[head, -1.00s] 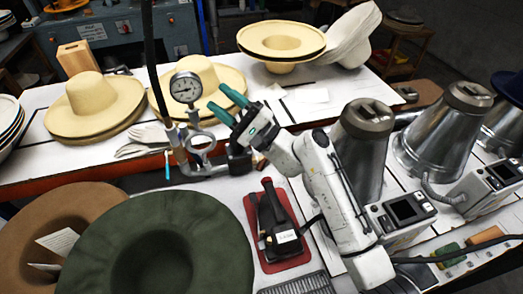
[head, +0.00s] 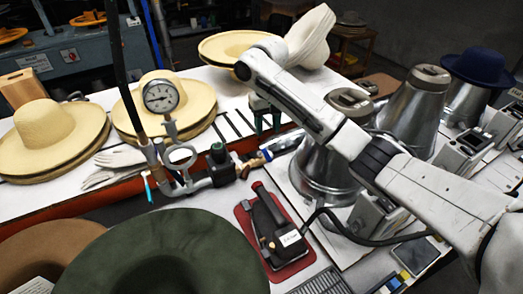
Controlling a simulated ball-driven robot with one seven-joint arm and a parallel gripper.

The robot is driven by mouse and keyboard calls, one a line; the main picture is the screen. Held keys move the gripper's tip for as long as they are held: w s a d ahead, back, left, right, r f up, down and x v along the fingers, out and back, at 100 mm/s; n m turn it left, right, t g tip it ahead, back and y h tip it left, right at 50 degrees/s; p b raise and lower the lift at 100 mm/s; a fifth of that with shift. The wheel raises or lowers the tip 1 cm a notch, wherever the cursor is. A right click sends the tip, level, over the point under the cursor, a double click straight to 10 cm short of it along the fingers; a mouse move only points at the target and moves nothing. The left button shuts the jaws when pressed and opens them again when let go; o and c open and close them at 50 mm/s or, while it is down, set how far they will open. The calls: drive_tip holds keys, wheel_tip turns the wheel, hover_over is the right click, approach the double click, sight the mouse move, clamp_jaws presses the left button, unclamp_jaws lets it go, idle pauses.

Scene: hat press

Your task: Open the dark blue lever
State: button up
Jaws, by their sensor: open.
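A small dark blue part, which looks like the lever (head: 267,155), sits on the pipe assembly near a brass fitting (head: 248,166), at the middle of the head view. It is small, and its exact position is hard to read. My gripper (head: 267,124) points down above this part, with its two green fingers apart and nothing between them. The fingertips look a little above the blue part and apart from it, though the depth between them is hard to judge.
A pressure gauge (head: 161,95) and a pipe loop (head: 180,157) stand left of the valve. A metal cone (head: 325,165) stands close on the right. A black tool on a red tray (head: 297,262) lies in front. Straw hats (head: 50,130) rest on the back table.

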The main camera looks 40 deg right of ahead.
sight(267, 154)
wheel_tip(267, 154, down, 10)
drive_tip(key=shift+r+p, duration=0.25)
drive_tip(key=shift+p, duration=0.15)
drive_tip(key=shift+c, duration=0.3)
clamp_jaws()
